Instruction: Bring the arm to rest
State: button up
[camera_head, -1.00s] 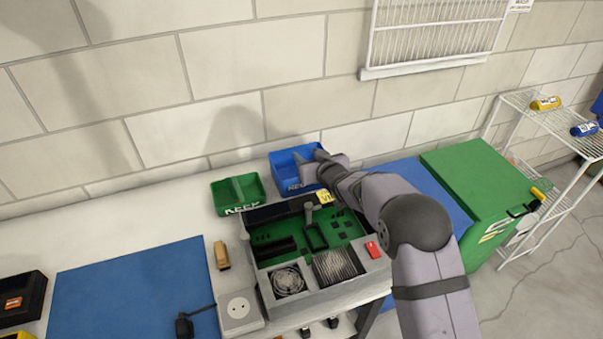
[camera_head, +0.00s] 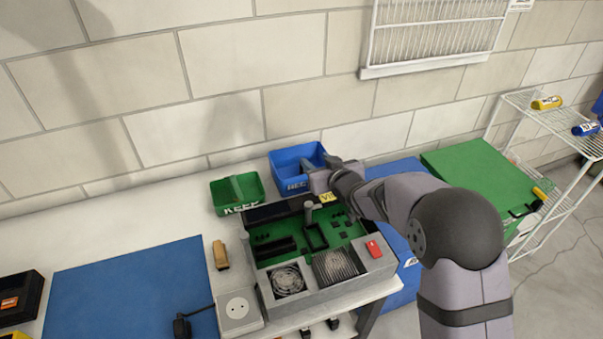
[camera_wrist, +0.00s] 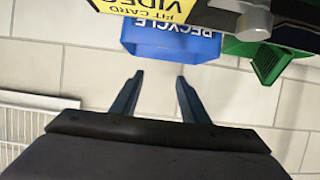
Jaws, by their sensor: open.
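My gripper (camera_head: 325,170) is in front of the blue bin (camera_head: 290,158) in the head view and covers part of its right side. In the wrist view, the two fingers of my gripper (camera_wrist: 160,78) stand apart with nothing between them. Beyond the fingertips the wrist view shows the blue bin upside down, marked RECYCLE (camera_wrist: 165,42). My arm bends at the elbow on the right side of the head view, above the bench's right end.
An open electronics case (camera_head: 328,293) lies on the bench below the gripper. A green bin (camera_head: 222,196) is left of the blue bin. A yellow label (camera_wrist: 135,8) is close in the wrist view. A green-lidded container (camera_head: 470,165) and wire shelf (camera_head: 560,118) stand right.

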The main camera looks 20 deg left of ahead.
dwell(0.5)
jog(key=s+d+r+m+g+h+p, duration=0.1)
jog(key=s+d+m+h+p, duration=0.25)
jog(key=d, duration=1.05)
jog(key=s+d+r+m+g+h+p, duration=0.25)
jog(key=s+d+h, duration=0.2)
jog(key=d, duration=0.95)
jog(key=s+d+m+g+p, duration=0.1)
jog(key=s+d+g, duration=0.1)
jog(key=s+d, duration=0.2)
jog(key=s+d+r+m+g+h+p, duration=0.1)
jog(key=s+d, duration=0.3)
jog(key=s, duration=0.7)
jog(key=s+d+m+g+p, duration=0.1)
jog(key=s+d+g+p, duration=0.2)
jog(key=s, duration=0.5)
jog(key=shift+s+d+r+h, duration=0.2)
jog(key=shift+d+h, duration=0.1)
jog(key=shift+d, duration=0.55)
